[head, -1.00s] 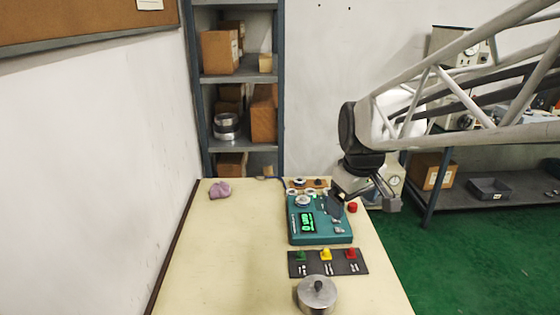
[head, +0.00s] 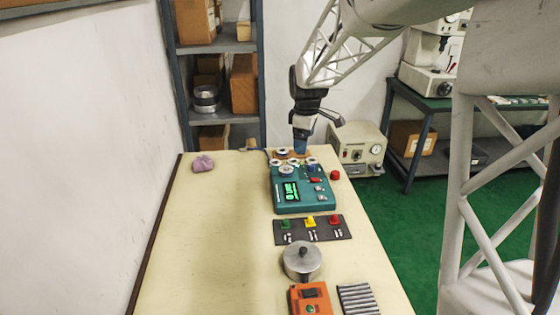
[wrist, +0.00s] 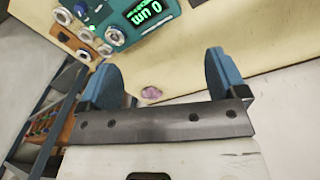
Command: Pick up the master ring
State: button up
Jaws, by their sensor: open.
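Several silver rings lie at the table's far end. One ring (head: 286,169) sits on the teal gauge box (head: 305,203), and others, such as this ring (head: 282,151), are on a small wooden board behind it. I cannot tell which is the master ring. My gripper (head: 301,151) hangs pointing down by the right part of the board and hides some of it. In the wrist view my gripper (wrist: 161,72) is open, its blue fingers wide apart with nothing held. There the rings (wrist: 115,36) and the wooden board (wrist: 66,42) are at upper left, outside the fingers.
A dark plate with coloured knobs (head: 337,232), a lidded metal pot (head: 302,276) and an orange device (head: 309,298) stand nearer. A red button (head: 335,175) is right of the gauge. A pink cloth (head: 203,164) lies far left. The table's left half is mostly clear.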

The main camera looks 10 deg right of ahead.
jog(key=w+a+f+n, duration=0.1)
jog(key=w+f+n, duration=0.3)
jog(key=w+f, duration=0.6)
jog(key=n+g, duration=0.1)
jog(key=n, duration=0.2)
send_over(286, 168)
notch_tip(286, 168, down, 7)
jog(key=shift+s+f, duration=0.1)
jog(key=shift+f, duration=1.3)
jog(key=shift+f, duration=2.6)
